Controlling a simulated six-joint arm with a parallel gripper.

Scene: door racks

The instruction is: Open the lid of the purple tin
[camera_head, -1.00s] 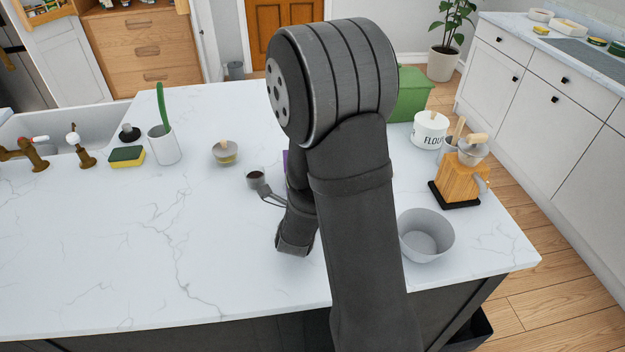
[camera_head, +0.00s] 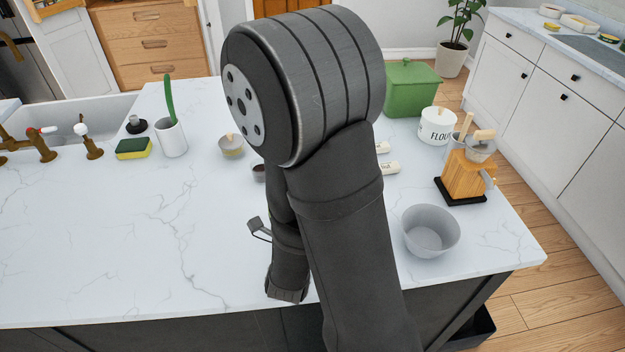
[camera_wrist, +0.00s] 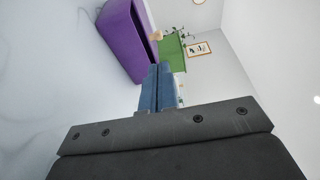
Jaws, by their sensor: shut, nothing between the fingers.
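The purple tin (camera_wrist: 124,42) shows at the upper left of the wrist view, which is turned sideways. A dark band runs along its right side; I cannot tell from this how its lid sits. In the head view my arm hides the tin. My gripper (camera_wrist: 159,70) has its two blue fingers together, with nothing between them. In the wrist view the fingertips lie just beside the tin's lower right corner; I cannot tell whether they touch it. In the head view the fingers are not clearly visible.
The flour canister (camera_head: 437,126) and a green bin (camera_head: 411,88) are behind. A small jar (camera_head: 232,147) stands left of the arm. The counter's left front (camera_head: 110,260) is clear.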

